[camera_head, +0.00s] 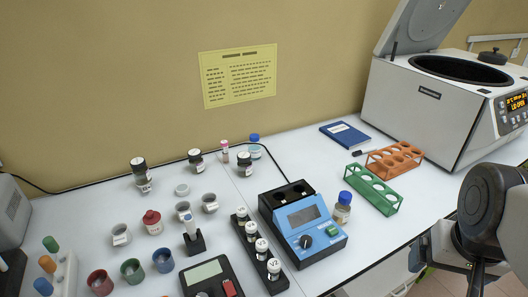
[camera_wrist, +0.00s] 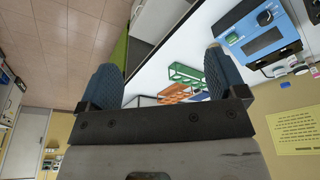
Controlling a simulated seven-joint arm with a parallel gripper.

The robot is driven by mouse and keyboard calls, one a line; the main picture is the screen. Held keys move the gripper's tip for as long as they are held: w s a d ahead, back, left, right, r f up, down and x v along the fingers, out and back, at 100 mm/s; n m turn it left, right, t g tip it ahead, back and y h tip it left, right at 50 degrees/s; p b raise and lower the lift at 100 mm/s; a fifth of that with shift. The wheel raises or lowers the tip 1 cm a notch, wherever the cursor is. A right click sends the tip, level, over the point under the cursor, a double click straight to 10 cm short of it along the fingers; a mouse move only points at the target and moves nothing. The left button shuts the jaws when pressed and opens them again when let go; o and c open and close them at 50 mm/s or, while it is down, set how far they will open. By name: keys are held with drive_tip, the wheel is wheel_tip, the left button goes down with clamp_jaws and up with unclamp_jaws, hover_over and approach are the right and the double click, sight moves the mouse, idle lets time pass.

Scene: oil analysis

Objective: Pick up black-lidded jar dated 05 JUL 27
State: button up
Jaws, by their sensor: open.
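Three small jars with black lids stand at the back of the white bench in the head view: a left one (camera_head: 141,176), a middle one (camera_head: 197,163) and a right one (camera_head: 244,166). Their white labels are too small to read, so I cannot tell which is dated 05 JUL 27. My gripper (camera_wrist: 164,76) is open in the wrist view, with nothing between its two blue-padded fingers. My arm shows at the right edge of the head view, far from these jars.
A blue device (camera_head: 302,226), vial stand (camera_head: 257,250), green rack (camera_head: 372,190), orange rack (camera_head: 394,160) and blue-capped bottle (camera_head: 342,210) stand between my arm and the jars. A centrifuge (camera_head: 425,108) fills the back right. Several cups and a red-lidded jar (camera_head: 153,224) stand in front of the jars.

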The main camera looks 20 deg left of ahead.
drive_tip(key=w+a+m+g+y, duration=0.1)
drive_tip(key=w+a+m+y, duration=0.35)
drive_tip(key=w+a, duration=0.85)
drive_tip(key=m+y, duration=0.7)
drive_tip(key=m, duration=0.3)
approach(249, 163)
drive_tip(key=s+d+r, duration=0.6)
drive_tip(key=s+d, duration=0.1)
drive_tip(key=s, duration=0.1)
drive_tip(key=w+a+f+m, duration=0.2)
drive_tip(key=a+f, duration=0.1)
drive_tip(key=w+a+f+m+t+y, duration=0.1)
drive_tip(key=w+a+f+m, duration=0.1)
drive_tip(key=w+a+f, duration=0.1)
drive_tip(key=w+a+f+m, duration=0.2)
drive_tip(key=a+f, duration=0.1)
drive_tip(key=a, duration=0.1)
drive_tip(key=shift+w+a+t+y, duration=0.25)
drive_tip(key=shift+w+t, duration=0.05)
drive_tip(key=shift+w, duration=0.05)
drive_tip(key=shift+w+a+f, duration=0.1)
drive_tip(key=shift+a+f, duration=0.1)
drive_tip(key=shift+x, duration=1.25)
